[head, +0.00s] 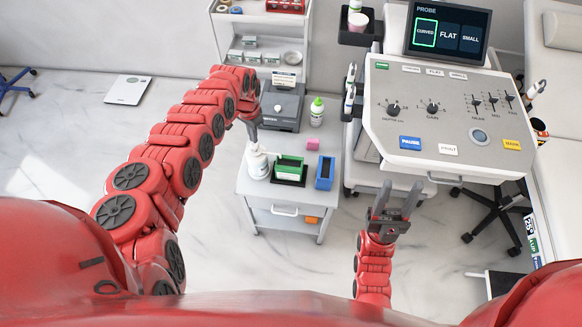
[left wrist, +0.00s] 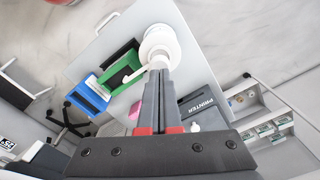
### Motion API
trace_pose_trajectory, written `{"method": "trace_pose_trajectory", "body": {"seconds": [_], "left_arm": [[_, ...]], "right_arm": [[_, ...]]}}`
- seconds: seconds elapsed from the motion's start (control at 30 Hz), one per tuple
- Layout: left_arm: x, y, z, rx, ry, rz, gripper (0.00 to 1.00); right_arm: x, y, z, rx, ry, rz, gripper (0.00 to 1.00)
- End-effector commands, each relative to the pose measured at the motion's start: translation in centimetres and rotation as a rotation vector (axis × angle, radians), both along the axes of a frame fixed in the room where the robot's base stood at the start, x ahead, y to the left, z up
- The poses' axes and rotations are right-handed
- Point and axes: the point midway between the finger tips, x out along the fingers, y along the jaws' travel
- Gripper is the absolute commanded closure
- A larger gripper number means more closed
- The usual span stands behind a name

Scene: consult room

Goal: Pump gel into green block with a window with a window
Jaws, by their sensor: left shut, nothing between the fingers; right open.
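The white pump bottle (head: 257,165) stands on the small white cart, left of the green block with a window (head: 291,161). The block sits in or on a dark tray. In the left wrist view the white pump head (left wrist: 158,40) lies just beyond my fingertips, and its spout points toward the green block (left wrist: 119,64). My left gripper (head: 253,138) is shut and empty, pointing down right above the pump head; whether it touches the pump I cannot tell. My left gripper's fingers also show in the left wrist view (left wrist: 158,72). My right gripper (head: 401,190) is open and empty, away from the cart.
A blue block (head: 325,172) stands right of the green one, and a small pink block (head: 312,144) behind. A green-capped bottle (head: 317,112) and a grey printer (head: 283,105) stand further back. The ultrasound console (head: 440,125) is on the right.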

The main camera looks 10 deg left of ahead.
Motion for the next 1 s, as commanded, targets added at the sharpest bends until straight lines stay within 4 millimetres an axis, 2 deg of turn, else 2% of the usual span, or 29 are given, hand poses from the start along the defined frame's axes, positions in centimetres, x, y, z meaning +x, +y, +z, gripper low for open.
{"method": "trace_pose_trajectory", "body": {"seconds": [0.43,1.0], "left_arm": [[0.0,0.0,-0.2,0.0,0.0,0.0,1.0],[0.0,0.0,-2.2,0.0,0.0,0.0,1.0]], "right_arm": [[0.0,0.0,-0.2,0.0,0.0,0.0,0.5],[0.0,0.0,-1.9,0.0,0.0,0.0,0.5]]}}
